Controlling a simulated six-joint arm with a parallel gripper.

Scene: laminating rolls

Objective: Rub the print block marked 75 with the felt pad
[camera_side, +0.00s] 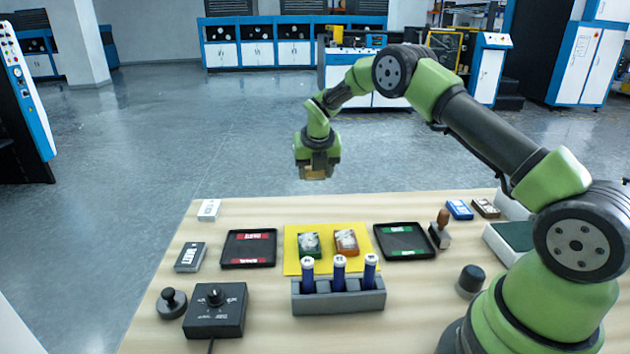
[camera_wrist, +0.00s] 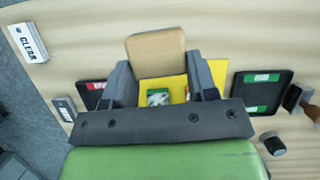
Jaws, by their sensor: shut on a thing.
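My gripper (camera_side: 317,176) is raised above the back of the table and is shut on a tan block, likely the felt pad (camera_wrist: 156,54). The tan block also shows below the jaws in the side view (camera_side: 316,173). A green-edged print block (camera_side: 309,244) and an orange-brown print block (camera_side: 346,242) lie side by side on a yellow mat (camera_side: 293,264), below and apart from my gripper. In the wrist view the green block (camera_wrist: 158,97) is partly hidden behind my gripper. I cannot read the mark 75 on either block.
Black trays with red labels (camera_side: 249,262) and green labels (camera_side: 404,254) flank the mat. A grey rack (camera_side: 338,301) with blue rolls stands in front. A wooden-handled stamp (camera_side: 440,238), a blue block (camera_side: 459,209) and a brown block (camera_side: 486,208) are at right. A control box (camera_side: 216,318) is front left.

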